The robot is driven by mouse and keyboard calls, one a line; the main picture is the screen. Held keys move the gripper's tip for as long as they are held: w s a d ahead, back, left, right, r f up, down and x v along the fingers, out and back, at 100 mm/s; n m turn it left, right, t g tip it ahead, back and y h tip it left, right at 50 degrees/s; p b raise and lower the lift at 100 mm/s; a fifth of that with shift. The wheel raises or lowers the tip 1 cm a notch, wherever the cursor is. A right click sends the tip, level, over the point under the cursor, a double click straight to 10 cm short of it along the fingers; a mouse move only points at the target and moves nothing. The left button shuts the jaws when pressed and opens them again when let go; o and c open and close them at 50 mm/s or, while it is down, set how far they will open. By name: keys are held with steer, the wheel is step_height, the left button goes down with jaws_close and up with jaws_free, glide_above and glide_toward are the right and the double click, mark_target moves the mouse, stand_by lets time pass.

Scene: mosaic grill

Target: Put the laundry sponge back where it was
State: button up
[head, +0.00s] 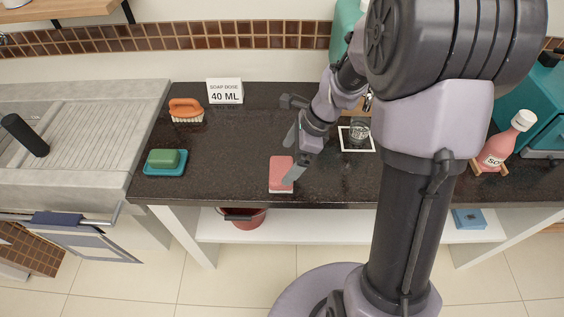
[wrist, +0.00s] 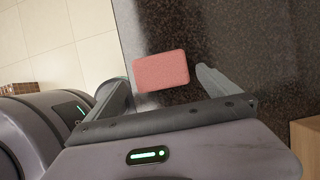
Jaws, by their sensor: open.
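A pink block that looks like a sponge (head: 281,172) lies flat on the dark counter near its front edge. In the wrist view the pink sponge (wrist: 160,70) sits just beyond the fingertips and between their lines. My gripper (head: 293,154) is open and empty near it. The wrist view shows the two jaws of my gripper (wrist: 161,80) spread apart; I cannot tell their exact height over the counter. A green sponge-like block (head: 163,158) rests on a teal dish (head: 165,170) at the counter's left. The pictures do not show which block is the laundry sponge.
An orange-handled brush (head: 186,110) and a "SOAP DOSE 40 ML" sign (head: 225,91) stand at the back left. A glass (head: 359,129) stands on a white-edged square (head: 369,149) to the right. A pink soap bottle (head: 498,148) is farther right.

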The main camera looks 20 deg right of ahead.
steer(key=s+a+r+n+t+h+p, duration=0.1)
steer(key=s+r+n, duration=0.2)
steer(key=r, duration=0.4)
steer(key=s+a+r+n+p, duration=0.1)
steer(key=s+r+n, duration=0.2)
steer(key=r, duration=0.4)
steer(key=s+a+r+n+t, duration=0.1)
steer(key=s+a+r+n, duration=0.1)
steer(key=s+n, duration=0.3)
steer(key=s+a+r+n+t+h, duration=0.1)
steer(key=s+a+r+n+t, duration=0.1)
steer(key=s+r+n, duration=0.2)
steer(key=s+n, duration=0.2)
steer(key=s, duration=0.1)
steer(key=shift+s, duration=0.15)
steer(key=shift+f+b, duration=0.35)
steer(key=shift+b, duration=0.35)
